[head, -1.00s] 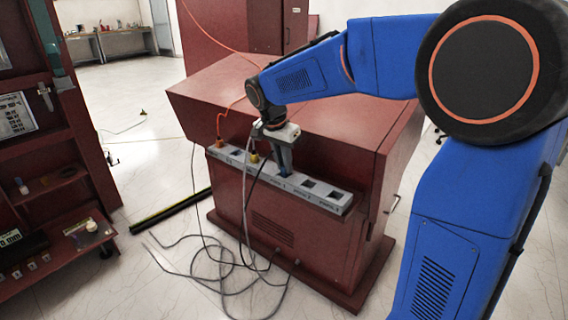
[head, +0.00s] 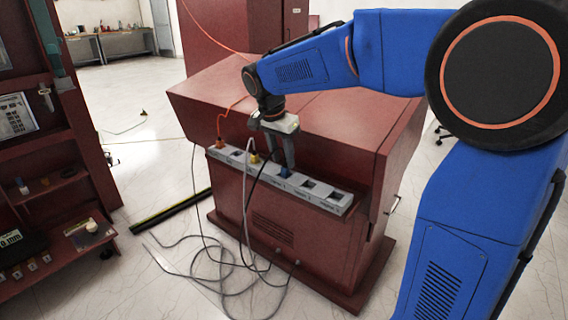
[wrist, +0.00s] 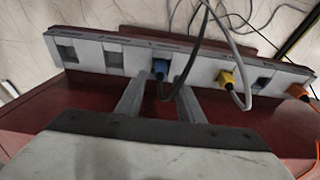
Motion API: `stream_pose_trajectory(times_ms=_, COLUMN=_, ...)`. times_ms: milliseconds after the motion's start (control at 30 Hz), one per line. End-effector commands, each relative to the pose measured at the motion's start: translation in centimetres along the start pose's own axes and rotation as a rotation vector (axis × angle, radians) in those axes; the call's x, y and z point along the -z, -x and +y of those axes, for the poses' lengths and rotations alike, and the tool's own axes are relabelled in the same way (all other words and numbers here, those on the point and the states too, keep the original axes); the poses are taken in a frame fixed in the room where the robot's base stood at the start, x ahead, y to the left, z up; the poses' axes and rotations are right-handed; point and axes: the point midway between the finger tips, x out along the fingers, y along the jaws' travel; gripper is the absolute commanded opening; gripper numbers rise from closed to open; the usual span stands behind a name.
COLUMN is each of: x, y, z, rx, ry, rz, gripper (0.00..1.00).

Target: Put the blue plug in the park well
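The blue plug (head: 285,172) sits in a well of the grey strip (head: 328,199) on the front of the red cabinet. It also shows in the wrist view (wrist: 160,68), seated in the strip with a dark cable running from it. The well labels are too small to read, so I cannot tell which one is the park well. My gripper (head: 281,157) is above the plug, its fingers spread. In the wrist view my gripper (wrist: 158,86) has one finger on each side of the plug's line, with a gap to both sides. It holds nothing.
A yellow plug (head: 254,158) and an orange plug (head: 220,142) sit in wells further left on the strip. Empty wells lie between them and right of the blue plug. Cables hang in front of the cabinet and coil on the floor.

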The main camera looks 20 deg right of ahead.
Motion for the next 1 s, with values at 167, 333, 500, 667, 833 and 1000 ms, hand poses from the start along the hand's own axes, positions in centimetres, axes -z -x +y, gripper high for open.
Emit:
stream_pose_trajectory(times_ms=167, x=0.0, y=3.8, z=-0.1, rx=0.005, ry=0.001, rz=0.002, gripper=0.34)
stream_pose_trajectory(times_ms=333, x=0.0, y=6.6, z=-0.1, rx=0.003, ry=0.000, rz=0.001, gripper=0.34)
stream_pose_trajectory(times_ms=500, x=0.0, y=8.3, z=-0.1, rx=0.002, ry=0.001, rz=0.001, gripper=0.34)
stream_pose_trajectory(times_ms=667, x=0.0, y=8.9, z=0.0, rx=0.000, ry=0.001, rz=0.000, gripper=0.34)
stream_pose_trajectory(times_ms=833, x=-0.1, y=9.0, z=1.2, rx=0.010, ry=0.023, rz=-0.002, gripper=0.34)
stream_pose_trajectory(times_ms=1000, x=-0.8, y=8.6, z=5.7, rx=0.050, ry=0.131, rz=-0.014, gripper=0.34)
